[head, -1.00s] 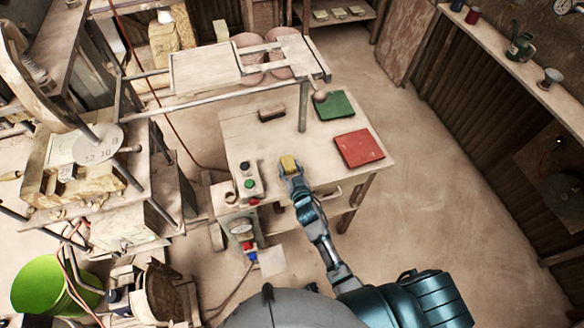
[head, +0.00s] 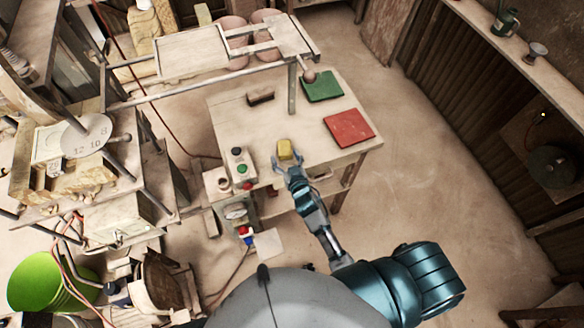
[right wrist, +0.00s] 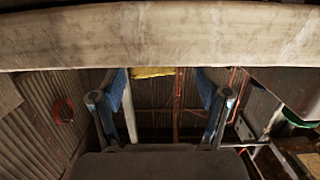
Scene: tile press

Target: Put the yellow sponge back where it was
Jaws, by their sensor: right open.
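The yellow sponge (head: 285,149) lies on the small wooden table (head: 225,118), near its front edge. My right gripper (head: 287,165) is open at that edge, with its fingers just on the near side of the sponge. In the right wrist view the open fingers (right wrist: 160,95) stand apart, and a strip of the yellow sponge (right wrist: 153,72) shows between them beyond the pale table edge (right wrist: 160,35). Whether the fingers touch the sponge cannot be told. My left gripper is not in view.
A green tile (head: 322,86) and a red tile (head: 349,128) lie on the table's right side. A brown block (head: 261,96) lies at the back. A button box (head: 240,165) stands at the left. A metal frame (head: 292,88) rises over the back.

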